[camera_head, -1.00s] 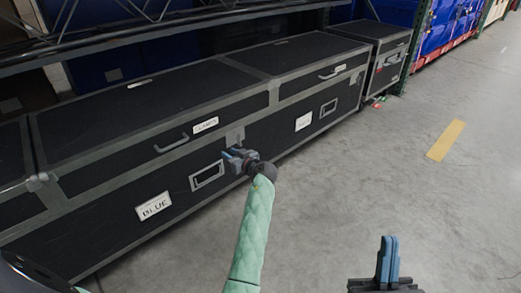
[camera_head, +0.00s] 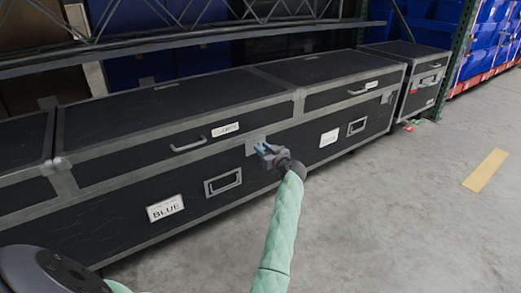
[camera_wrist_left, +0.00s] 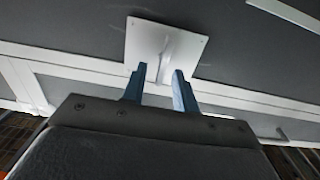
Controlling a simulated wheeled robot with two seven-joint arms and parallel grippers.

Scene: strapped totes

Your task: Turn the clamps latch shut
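The clamps case is a long black case with grey metal edges and a white label (camera_head: 225,129) on its lid front. The clamps latch shows in the left wrist view as a raised fin (camera_wrist_left: 167,47) on a square pale plate (camera_wrist_left: 143,38). In the head view the plate (camera_head: 252,146) is partly hidden by my gripper. My left gripper (camera_head: 262,148) is at the front of the case. In the left wrist view its two blue fingers (camera_wrist_left: 160,70) stand apart, just short of or beside the fin; contact cannot be told. My right gripper is out of view.
Handles (camera_head: 188,146) stick out from the lid front. A metal rack (camera_head: 200,38) crosses above the cases. The concrete floor (camera_head: 400,220) at the right is clear.

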